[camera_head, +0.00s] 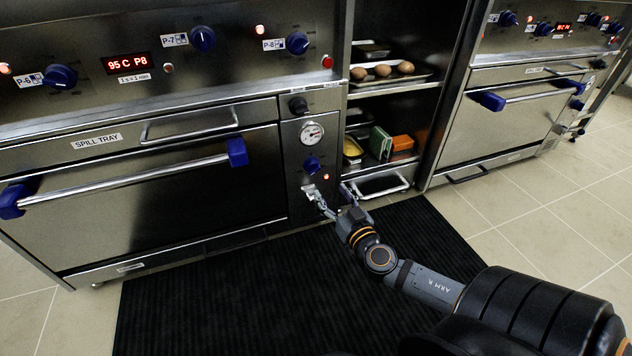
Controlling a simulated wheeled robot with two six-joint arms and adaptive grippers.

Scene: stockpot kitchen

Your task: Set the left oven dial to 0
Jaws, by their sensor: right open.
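The left oven's narrow control panel (294,140) stands to the right of the oven door. On it is a blue dial (312,163), which I take as the left oven dial; its setting is too small to read. A red lamp beside it is lit. My right gripper (319,199) is open, in front of the panel just below the dial. It appears empty and apart from the dial. A small pale label by the fingertips is partly covered. My left gripper is out of view.
A round gauge (311,132) and a black knob (299,105) sit above the dial. The oven door handle (130,178) juts out at left. Open shelves (392,88) with eggs and boxes stand at right. A black mat (250,300) covers the floor.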

